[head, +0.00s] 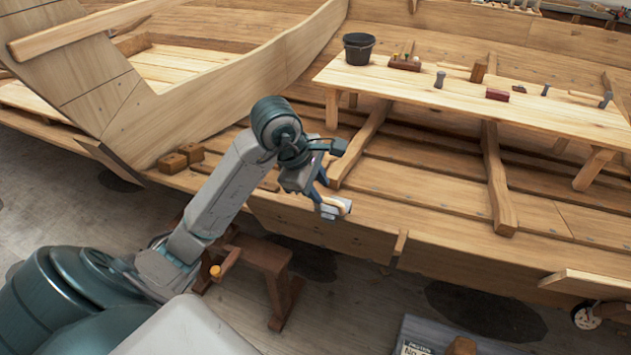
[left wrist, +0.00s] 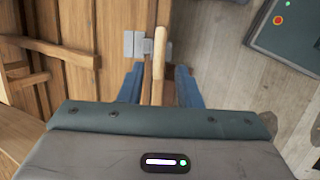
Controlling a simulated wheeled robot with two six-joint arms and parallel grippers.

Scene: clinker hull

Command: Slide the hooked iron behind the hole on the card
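My left gripper (head: 325,190) hangs over the near plank edge of the hull. Its two blue fingers (left wrist: 160,85) show in the left wrist view with a pale wooden handle between them. Grey metal pieces sit beside the handle's far end; I take this tool to be the hooked iron (left wrist: 138,45). In the head view the tool (head: 336,207) shows as a small pale shape at the fingertips; its hook is not clear. A printed card (head: 414,349) shows at the bottom edge, cut off; I see no hole in it. My right gripper is out of view.
A wooden bench (head: 400,85) inside the hull carries a black bucket (head: 358,49) and several small tools. A brown trestle (head: 265,256) stands below my left arm. Two wooden blocks (head: 172,163) lie left of the arm.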

